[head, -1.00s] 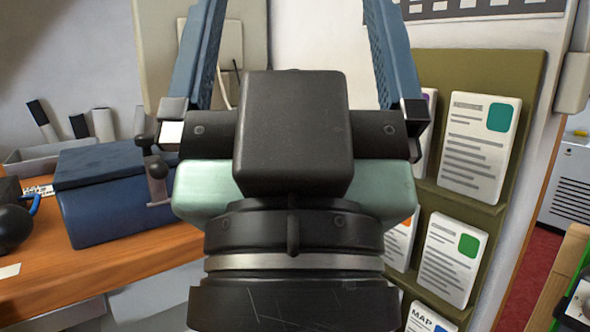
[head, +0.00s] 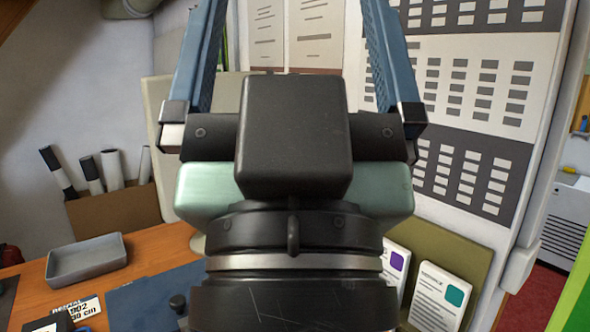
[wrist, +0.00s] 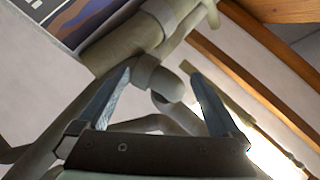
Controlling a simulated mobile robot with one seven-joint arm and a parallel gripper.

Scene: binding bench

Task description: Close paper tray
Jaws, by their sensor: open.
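My gripper (head: 290,50) is open and fills the middle of the head view, its two blue fingers spread and pointing up. Nothing is between the fingers in the head view. In the wrist view my gripper (wrist: 162,82) is also open, facing upward toward pale pipe-like parts and the ceiling. I cannot make out a paper tray for certain. A shallow grey tray (head: 87,262) lies on the wooden bench at the left, apart from my gripper. My arm hides the middle of the bench.
A leaflet rack (head: 465,253) is at lower right below a wall chart (head: 460,130). A grey cabinet (head: 563,225) stands far right.

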